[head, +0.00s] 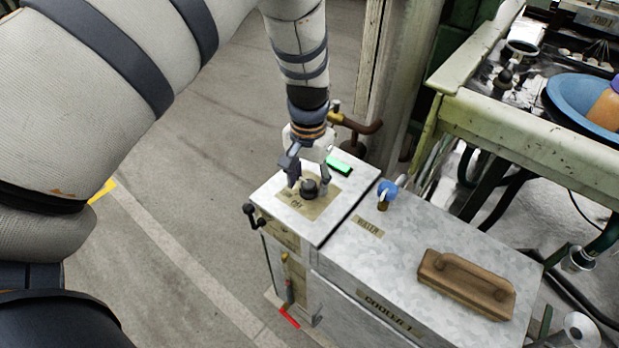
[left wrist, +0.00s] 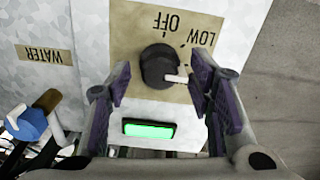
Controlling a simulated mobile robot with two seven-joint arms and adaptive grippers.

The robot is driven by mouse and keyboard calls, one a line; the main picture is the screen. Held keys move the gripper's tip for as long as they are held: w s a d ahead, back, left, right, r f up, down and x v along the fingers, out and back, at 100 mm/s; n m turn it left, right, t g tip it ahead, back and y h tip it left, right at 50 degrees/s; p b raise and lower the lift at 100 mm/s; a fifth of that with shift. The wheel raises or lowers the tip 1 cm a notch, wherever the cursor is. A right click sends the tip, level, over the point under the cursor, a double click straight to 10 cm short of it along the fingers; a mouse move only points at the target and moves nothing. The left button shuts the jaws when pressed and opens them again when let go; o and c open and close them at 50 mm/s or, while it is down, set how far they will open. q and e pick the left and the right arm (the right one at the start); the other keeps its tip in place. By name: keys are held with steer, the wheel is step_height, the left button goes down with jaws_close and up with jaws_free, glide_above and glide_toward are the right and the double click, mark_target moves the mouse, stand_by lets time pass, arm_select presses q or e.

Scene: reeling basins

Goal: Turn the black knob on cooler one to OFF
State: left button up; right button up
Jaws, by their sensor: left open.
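The black knob (head: 310,188) stands on a tan label plate (head: 318,207) on top of the grey metal cooler, whose front reads "COOLER 1". In the left wrist view the knob (left wrist: 157,65) has a white pointer aimed to the right and slightly down, at neither the upside-down "OFF" mark (left wrist: 165,22) nor the "LOW" mark (left wrist: 200,36). My left gripper (head: 308,180) is above the plate, pointing down. It is open, with one finger on each side of the knob; in the left wrist view a gap shows between each finger (left wrist: 160,77) and the knob. My right gripper is not in view.
A green lit display (head: 339,165) is beside the plate. A blue-handled tap (head: 387,190) and a "WATER" label (head: 368,226) are to the right. A brown wooden block (head: 466,284) lies on the lid. A small black lever (head: 253,216) juts from the cooler's left side.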

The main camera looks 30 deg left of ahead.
arm_select(q)
steer(key=shift+c, duration=0.6)
jaws_close()
steer(key=shift+n, duration=0.3)
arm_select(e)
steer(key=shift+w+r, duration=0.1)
arm_select(q)
steer(key=n, duration=0.2)
steer(key=shift+r+n+p, duration=0.1)
steer(key=shift+n+p, duration=0.2)
steer(key=shift+n, duration=0.1)
steer(key=n, duration=0.4)
steer(key=shift+n, duration=0.3)
steer(key=n, duration=0.4)
steer(key=shift+n, duration=0.3)
steer(key=n, duration=0.5)
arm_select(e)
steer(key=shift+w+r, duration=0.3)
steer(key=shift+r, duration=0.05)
